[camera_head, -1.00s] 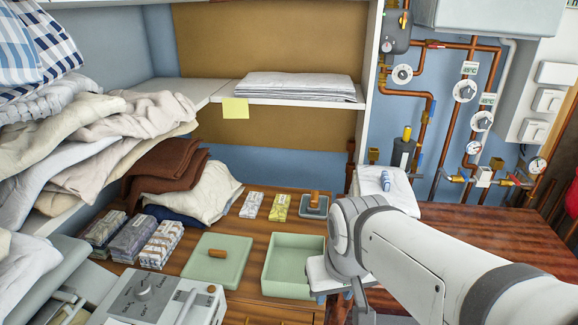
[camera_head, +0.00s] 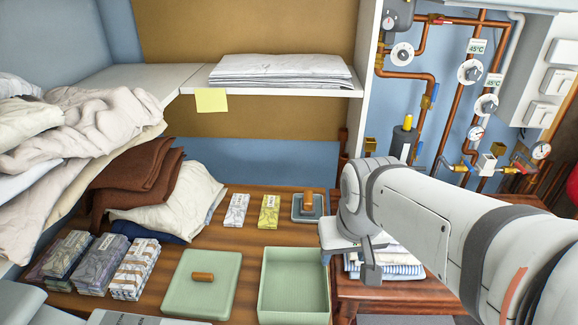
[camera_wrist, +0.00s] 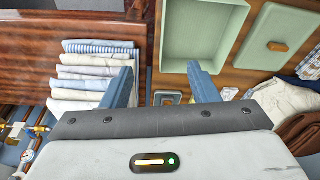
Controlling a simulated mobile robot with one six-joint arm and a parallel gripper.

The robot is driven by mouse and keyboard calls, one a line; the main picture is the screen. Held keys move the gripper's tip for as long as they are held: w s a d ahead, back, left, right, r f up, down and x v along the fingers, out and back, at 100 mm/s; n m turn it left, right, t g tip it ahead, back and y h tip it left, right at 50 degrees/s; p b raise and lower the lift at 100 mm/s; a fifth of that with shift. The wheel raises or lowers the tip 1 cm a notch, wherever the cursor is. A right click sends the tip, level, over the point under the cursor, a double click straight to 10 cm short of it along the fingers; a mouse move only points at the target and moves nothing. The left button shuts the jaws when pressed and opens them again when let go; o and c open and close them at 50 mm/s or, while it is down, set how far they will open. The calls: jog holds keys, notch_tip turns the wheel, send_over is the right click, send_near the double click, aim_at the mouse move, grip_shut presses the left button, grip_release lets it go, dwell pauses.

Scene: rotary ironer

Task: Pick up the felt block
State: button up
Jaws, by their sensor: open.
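The felt block is most likely the small grey block with an upright wooden handle (camera_head: 307,206). It stands at the back of the wooden counter in the head view, behind the open green box. My gripper (camera_wrist: 162,68) is open and empty, its two blue fingers apart in the wrist view. In the head view my gripper (camera_head: 348,258) is in front of and to the right of the block, apart from it.
The open green box (camera_head: 264,285) and its lid (camera_head: 183,290) lie in front. Two small packets (camera_head: 237,211) lie left of the block, and bundled packs (camera_head: 133,270) farther left. Folded linens (camera_head: 400,268) lie below my wrist. A shelf (camera_head: 190,80) overhangs behind.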

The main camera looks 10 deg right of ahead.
jog(key=w+d+f+b, duration=0.1)
jog(key=w+f+b, duration=0.1)
jog(key=w, duration=1)
jog(key=m+t+b, duration=0.2)
jog(key=b, duration=0.1)
send_over(308, 196)
jog(key=s, duration=0.2)
jog(key=shift+h, duration=0.4)
jog(key=f, duration=1.1)
jog(key=shift+s+a+f, duration=0.2)
jog(key=shift+f, duration=0.05)
jog(key=p+x, duration=0.1)
jog(key=x, duration=0.6)
jog(key=shift+f, duration=0.15)
jog(key=shift+w+f, duration=0.15)
jog(key=shift+f, duration=0.2)
jog(key=c, duration=0.8)
